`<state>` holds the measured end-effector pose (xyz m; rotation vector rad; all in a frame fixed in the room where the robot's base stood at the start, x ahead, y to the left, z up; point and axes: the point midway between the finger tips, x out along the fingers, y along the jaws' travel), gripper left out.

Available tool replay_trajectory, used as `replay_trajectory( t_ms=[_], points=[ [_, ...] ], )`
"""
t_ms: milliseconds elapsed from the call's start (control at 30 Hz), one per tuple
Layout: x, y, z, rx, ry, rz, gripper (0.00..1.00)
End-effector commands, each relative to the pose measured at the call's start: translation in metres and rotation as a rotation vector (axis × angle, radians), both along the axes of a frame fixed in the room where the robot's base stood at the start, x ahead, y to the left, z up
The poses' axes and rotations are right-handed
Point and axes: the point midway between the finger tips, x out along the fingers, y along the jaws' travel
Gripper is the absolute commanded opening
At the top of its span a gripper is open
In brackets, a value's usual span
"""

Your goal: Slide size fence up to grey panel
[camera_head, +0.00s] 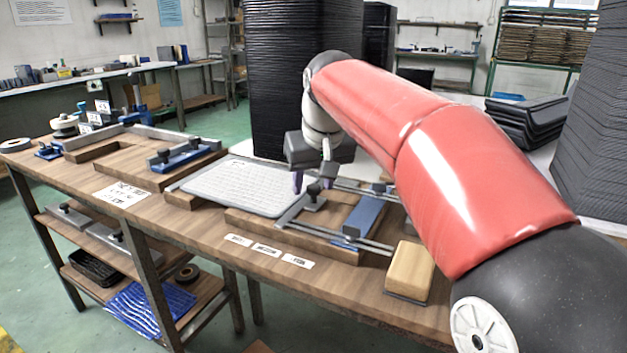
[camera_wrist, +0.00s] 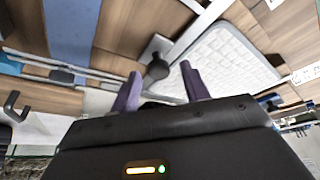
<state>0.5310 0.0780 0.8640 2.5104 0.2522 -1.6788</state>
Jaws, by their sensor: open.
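The size fence (camera_head: 293,210) is a grey metal bar with a black knob (camera_head: 314,193), on a wooden base with rails. The light grey panel (camera_head: 245,188), with a grid-like surface, lies flat just left of the fence. In the wrist view the grey panel (camera_wrist: 225,62) is at the right and the knob (camera_wrist: 157,68) shows between my fingers. My gripper (camera_head: 312,179) is open, its purple fingers pointing down above the knob. I cannot tell whether the fingers touch the knob. In the wrist view, the gripper (camera_wrist: 160,74) hides part of the fence.
A blue strip (camera_head: 364,214) lies right of the fence between the rails. A wooden block (camera_head: 410,270) stands at the bench's front right. White labels (camera_head: 267,250) lie along the front edge. Another wooden fixture with a blue clamp (camera_head: 184,155) is at the left. Black stacks stand behind.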

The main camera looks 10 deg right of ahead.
Motion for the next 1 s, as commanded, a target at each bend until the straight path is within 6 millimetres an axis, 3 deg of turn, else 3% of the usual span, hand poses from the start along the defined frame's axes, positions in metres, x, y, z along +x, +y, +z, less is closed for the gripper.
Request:
replay_trajectory(
  t_ms=[433,1000],
  points=[
    [-0.025,-0.004,0.064,0.001,-0.005,0.002,0.46],
    [-0.028,-0.005,0.069,0.001,-0.002,0.001,0.46]
  ],
)
